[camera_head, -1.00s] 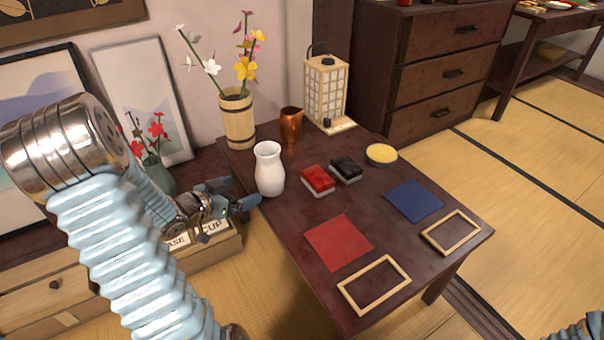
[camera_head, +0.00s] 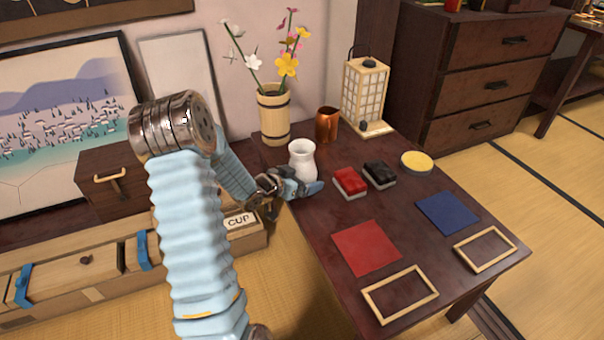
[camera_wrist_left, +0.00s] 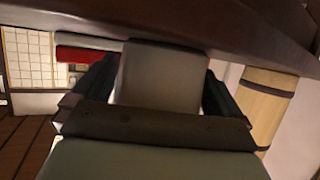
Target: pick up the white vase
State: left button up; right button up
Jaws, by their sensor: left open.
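The white vase (camera_head: 302,150) stands upright near the left edge of the dark table. Its lower part is partly hidden by my left gripper (camera_head: 303,188) in the head view. In the left wrist view the vase (camera_wrist_left: 160,75) shows as a pale, shaded shape between the two dark fingers of my left gripper (camera_wrist_left: 158,85). The fingers are open, one on each side of it; I cannot tell whether either touches it. My right gripper is not in view.
A wooden bucket vase with flowers (camera_head: 274,118) and a copper cup (camera_head: 327,125) stand behind the white vase. A red block (camera_head: 349,182) and a black block (camera_head: 380,174) lie to its right. A lantern (camera_head: 364,95) stands at the back.

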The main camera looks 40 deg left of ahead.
pick_arm(q)
jog(key=c, duration=1.1)
jog(key=shift+c, duration=0.5)
jog(key=shift+r, duration=0.1)
